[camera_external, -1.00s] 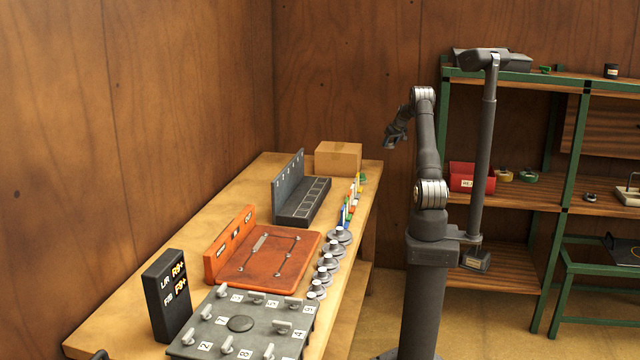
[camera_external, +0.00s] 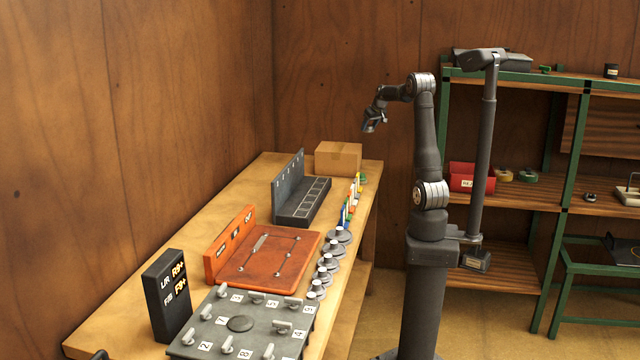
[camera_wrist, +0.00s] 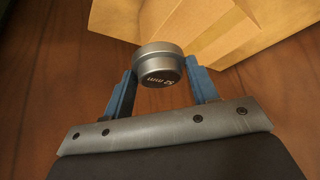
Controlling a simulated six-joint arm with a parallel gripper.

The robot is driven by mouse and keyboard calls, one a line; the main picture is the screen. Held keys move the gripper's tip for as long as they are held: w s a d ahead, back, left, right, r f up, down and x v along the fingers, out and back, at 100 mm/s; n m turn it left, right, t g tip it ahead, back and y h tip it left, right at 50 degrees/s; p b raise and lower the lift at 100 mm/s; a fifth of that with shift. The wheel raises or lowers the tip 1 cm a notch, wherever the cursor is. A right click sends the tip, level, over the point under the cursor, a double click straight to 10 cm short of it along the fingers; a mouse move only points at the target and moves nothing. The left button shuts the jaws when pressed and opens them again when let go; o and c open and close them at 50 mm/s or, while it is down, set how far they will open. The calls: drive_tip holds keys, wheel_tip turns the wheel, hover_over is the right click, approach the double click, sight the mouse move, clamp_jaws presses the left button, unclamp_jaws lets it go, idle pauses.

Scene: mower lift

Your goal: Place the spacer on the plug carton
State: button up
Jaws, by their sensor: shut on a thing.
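The spacer (camera_wrist: 160,64) is a grey metal cylinder with small white lettering on its face. In the wrist view my gripper (camera_wrist: 158,76) is shut on it, with one blue finger on each side. In the external view my gripper (camera_external: 372,122) is in the air, above the far right end of the bench; the spacer is too small to make out there. A tan cardboard carton (camera_external: 338,158), likely the plug carton, stands on the bench's far end, below and left of my gripper. A cardboard box also shows at the top of the wrist view (camera_wrist: 235,25), beyond the spacer.
On the bench (camera_external: 255,180) are a dark slotted rack (camera_external: 303,200), several coloured items (camera_external: 350,205), a row of grey discs (camera_external: 328,262), an orange tray (camera_external: 265,260), a numbered grey plate (camera_external: 240,325) and a black sign block (camera_external: 168,295). Shelves (camera_external: 530,190) stand at the right.

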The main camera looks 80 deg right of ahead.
drive_tip(key=w+f, duration=0.2)
drive_tip(key=w, duration=0.1)
drive_tip(key=w+f, duration=0.1)
drive_tip(key=w, duration=0.2)
drive_tip(key=w+a+f, duration=0.1)
drive_tip(key=w+f, duration=0.1)
drive_tip(key=w, duration=0.1)
drive_tip(key=shift+f, duration=0.3)
drive_tip(key=shift+w+f, duration=0.1)
drive_tip(key=shift+f, duration=1.95)
drive_tip(key=shift+f, duration=0.15)
drive_tip(key=o, duration=1.1)
drive_tip(key=shift+c, duration=0.2)
drive_tip(key=shift+a+r, duration=0.1)
drive_tip(key=shift+r, duration=0.25)
drive_tip(key=v, duration=1.1)
drive_tip(key=shift+a+r, duration=0.15)
drive_tip(key=shift+r, duration=0.1)
